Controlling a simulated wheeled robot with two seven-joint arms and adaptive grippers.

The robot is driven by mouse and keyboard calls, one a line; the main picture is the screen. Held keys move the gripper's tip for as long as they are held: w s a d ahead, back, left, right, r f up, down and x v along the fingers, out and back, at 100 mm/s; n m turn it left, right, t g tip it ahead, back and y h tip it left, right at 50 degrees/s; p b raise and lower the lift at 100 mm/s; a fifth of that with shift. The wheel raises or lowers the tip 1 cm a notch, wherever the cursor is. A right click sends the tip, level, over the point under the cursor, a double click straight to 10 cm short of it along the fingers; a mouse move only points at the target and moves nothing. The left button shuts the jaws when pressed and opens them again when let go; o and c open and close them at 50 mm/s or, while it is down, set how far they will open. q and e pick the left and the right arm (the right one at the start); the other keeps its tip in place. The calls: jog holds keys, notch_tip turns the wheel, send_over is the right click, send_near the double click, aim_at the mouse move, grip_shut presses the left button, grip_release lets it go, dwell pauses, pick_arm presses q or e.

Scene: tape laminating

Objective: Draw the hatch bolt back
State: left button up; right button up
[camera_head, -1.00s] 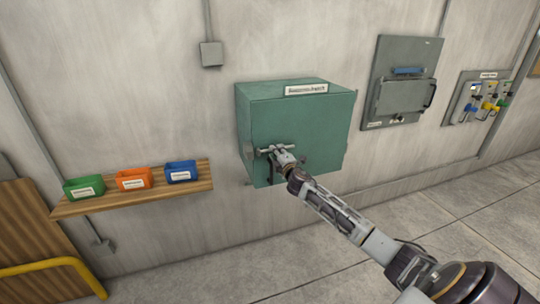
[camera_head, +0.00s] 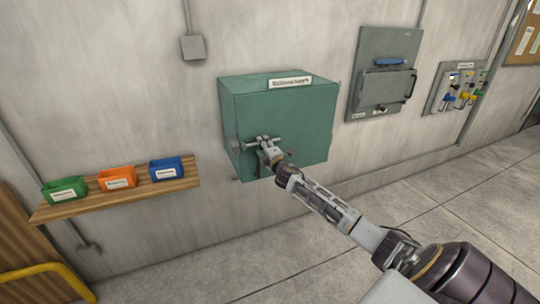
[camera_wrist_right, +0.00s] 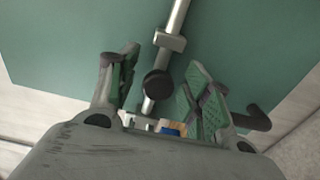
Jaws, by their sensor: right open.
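The bolt (camera_head: 252,143) is a pale metal rod across the lower left of the front of the green box (camera_head: 300,115). In the right wrist view the bolt rod (camera_wrist_right: 177,18) runs through a square metal bracket (camera_wrist_right: 169,40), and a dark round knob (camera_wrist_right: 158,84) stands out from it. My right gripper (camera_head: 268,150) is at the bolt. In the wrist view my right gripper (camera_wrist_right: 161,66) is open, with one finger on each side of the knob and a gap to both. My left gripper is not in view.
A dark hooked handle (camera_wrist_right: 257,118) sits close beside the right finger. A shelf (camera_head: 120,199) with green, orange and blue bins is at the left. A grey hatch panel (camera_head: 373,52) with a blue handle and a switch board (camera_head: 441,95) are on the wall to the right.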

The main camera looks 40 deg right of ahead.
jog(key=v, duration=1.1)
jog(key=shift+s, duration=0.4)
dwell(0.5)
jog(key=shift+a, duration=0.1)
dwell(0.3)
jog(key=shift+a, duration=0.1)
